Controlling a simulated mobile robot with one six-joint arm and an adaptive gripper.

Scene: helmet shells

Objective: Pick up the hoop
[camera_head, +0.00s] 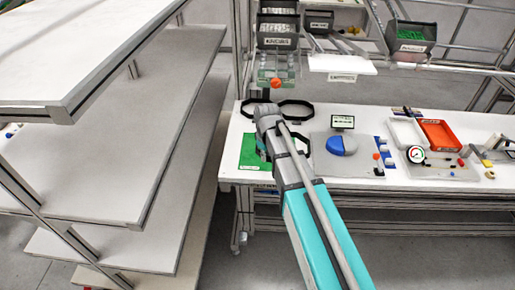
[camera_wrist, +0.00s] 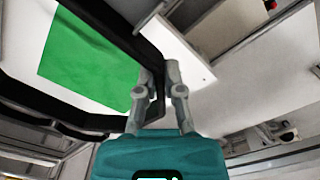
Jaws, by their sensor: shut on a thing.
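A black angular hoop (camera_wrist: 122,28) fills the upper left of the wrist view. My gripper (camera_wrist: 160,78) has its two grey fingers closed on the hoop's band. Part of the band is hidden behind the fingers. Through the hoop's opening I see a green sheet (camera_wrist: 85,60) on a white surface. In the head view, black rings (camera_head: 297,103) show at the table's back left, beside and behind my arm's end. My arm covers the gripper there, so I cannot tell from that view which ring is held or how high it is.
The green sheet (camera_head: 249,157) lies at the left end of the white table (camera_head: 226,165). To the right are a board with a blue disc (camera_head: 341,145), a gauge (camera_head: 416,154) and a red tray (camera_head: 440,135). Shelves (camera_head: 150,130) stand close on the left. Bins hang above the table.

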